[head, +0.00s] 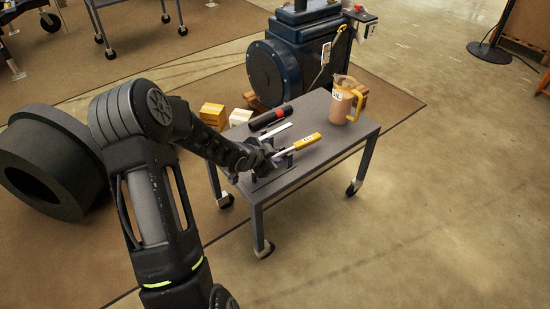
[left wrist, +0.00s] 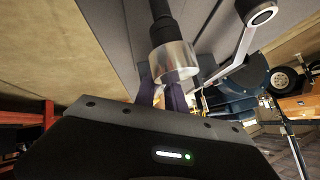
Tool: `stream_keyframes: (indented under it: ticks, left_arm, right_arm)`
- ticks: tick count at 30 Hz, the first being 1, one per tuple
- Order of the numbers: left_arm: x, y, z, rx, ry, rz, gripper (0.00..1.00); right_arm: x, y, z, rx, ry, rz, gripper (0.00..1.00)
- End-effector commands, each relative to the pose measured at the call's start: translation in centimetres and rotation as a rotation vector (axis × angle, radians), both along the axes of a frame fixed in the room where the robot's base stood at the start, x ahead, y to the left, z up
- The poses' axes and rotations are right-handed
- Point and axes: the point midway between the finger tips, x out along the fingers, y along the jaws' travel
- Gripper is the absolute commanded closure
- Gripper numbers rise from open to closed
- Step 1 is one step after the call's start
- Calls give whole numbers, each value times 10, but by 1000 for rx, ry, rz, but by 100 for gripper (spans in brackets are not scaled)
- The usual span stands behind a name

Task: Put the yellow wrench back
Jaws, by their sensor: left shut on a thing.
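The yellow wrench (head: 306,142) has a yellow handle and a silver shaft. In the head view it lies over the top of the grey cart (head: 325,148), handle pointing right. My left gripper (head: 270,158) is at the shaft's left end, low over the cart's near left part, and is shut on it. In the left wrist view, a silver collar (left wrist: 174,62) with a dark rod shows right in front of my fingers. The fingertips are partly hidden. I cannot tell whether the wrench touches the cart top. My right gripper is not in view.
Small boxes (head: 213,114), a dark blue machine (head: 290,65) and a large dark ring (head: 50,165) stand around.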

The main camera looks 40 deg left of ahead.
Motion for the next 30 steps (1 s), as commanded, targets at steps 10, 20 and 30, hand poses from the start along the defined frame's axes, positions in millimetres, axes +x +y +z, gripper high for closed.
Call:
stream_keyframes:
  ticks: [10,20,30]
  left_arm:
    - [1,1,57,3,-6,1,100]
    - [1,0,100,1,-3,0,100]
    - [1,0,100,1,-4,0,100]
  right_arm:
    - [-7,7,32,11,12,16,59]
    - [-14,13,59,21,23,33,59]
    - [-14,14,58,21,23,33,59]
